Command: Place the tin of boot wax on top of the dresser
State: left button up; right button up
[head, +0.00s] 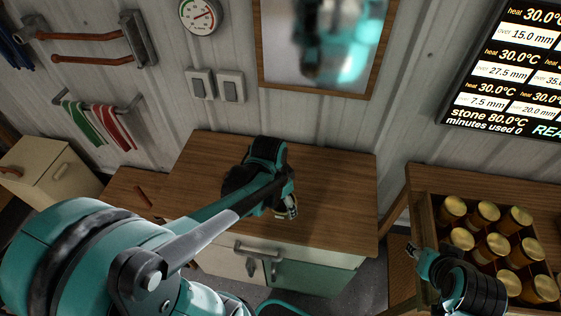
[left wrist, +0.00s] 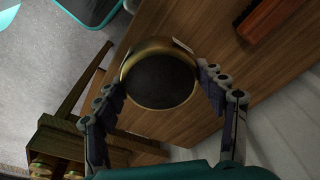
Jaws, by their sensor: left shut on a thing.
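The tin of boot wax (left wrist: 160,80) is round, with a dark face and a brassy rim. It sits between the two fingers of my left gripper (left wrist: 162,84) in the left wrist view, and the gripper is shut on it. In the head view my left gripper (head: 287,208) is over the dresser's wooden top (head: 335,175), near its middle. My own arm and hand mostly hide the tin there, and I cannot tell whether it touches the wood. My right gripper (head: 420,255) is beside the jar crate; its finger opening is unclear.
A wooden crate (head: 424,222) of gold-lidded jars (head: 487,213) stands at the right. A framed mirror (head: 259,60) and switches (head: 215,86) are on the wall behind the dresser. A reddish block (left wrist: 275,18) shows in the left wrist view. The dresser top's right side is clear.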

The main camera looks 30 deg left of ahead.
pick_arm(q)
jog(key=shift+w, duration=0.25)
jog(key=w+a+f+b, duration=0.1)
jog(key=w+f, duration=0.1)
jog(key=w, duration=0.1)
jog(key=w+a+f+b, duration=0.1)
jog(key=w+f, duration=0.1)
jog(key=w, duration=0.2)
jog(key=w+a+f+b, duration=0.2)
jog(key=w, duration=0.1)
jog(key=shift+w+a+f, duration=0.1)
jog(key=shift+w+f, duration=0.2)
jog(key=shift+f, duration=0.1)
jog(key=shift+f+b, duration=0.7)
jog(key=shift+f, duration=1.3)
jog(key=shift+r, duration=0.1)
jog(key=o, duration=1.3)
jog(key=shift+f, duration=0.2)
jog(key=shift+c, duration=0.2)
jog(key=shift+r, duration=0.15)
